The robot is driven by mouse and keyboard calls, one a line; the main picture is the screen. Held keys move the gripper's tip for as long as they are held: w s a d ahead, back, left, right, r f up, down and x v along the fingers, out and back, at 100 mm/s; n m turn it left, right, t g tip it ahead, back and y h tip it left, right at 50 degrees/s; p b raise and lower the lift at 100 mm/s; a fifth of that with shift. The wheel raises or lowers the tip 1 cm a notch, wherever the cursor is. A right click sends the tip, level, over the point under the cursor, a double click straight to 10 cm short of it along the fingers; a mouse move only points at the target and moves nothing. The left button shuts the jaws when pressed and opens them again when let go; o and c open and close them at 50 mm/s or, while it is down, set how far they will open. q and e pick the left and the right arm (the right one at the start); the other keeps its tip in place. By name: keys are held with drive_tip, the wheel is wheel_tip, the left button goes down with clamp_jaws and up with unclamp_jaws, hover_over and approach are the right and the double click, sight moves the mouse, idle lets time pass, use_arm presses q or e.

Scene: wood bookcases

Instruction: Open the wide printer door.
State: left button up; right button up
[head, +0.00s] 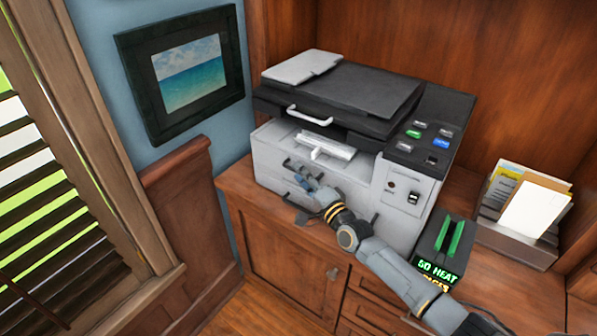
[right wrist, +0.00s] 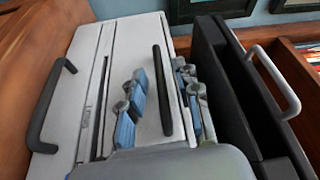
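The printer (head: 345,115) stands on the wooden cabinet top, with a light grey front and a dark upper part. My right gripper (head: 301,178) is at its front panel, below the white paper slot. In the right wrist view, the gripper (right wrist: 160,75) has its blue-padded fingers apart, one on each side of a dark bar handle (right wrist: 162,95) on the light front panel (right wrist: 118,60). Gaps show beside the bar; I cannot tell whether a finger touches it. The panel looks closed. My left gripper is not in view.
Another dark handle (right wrist: 48,105) sits lower on the printer front. A white handle (head: 308,116) is on the dark upper part. A black box with green strips (head: 449,236) and a paper holder (head: 515,245) stand right of the printer. A framed picture (head: 187,72) hangs left.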

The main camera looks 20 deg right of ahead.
drive_tip(key=shift+x, duration=0.95)
clamp_jaws()
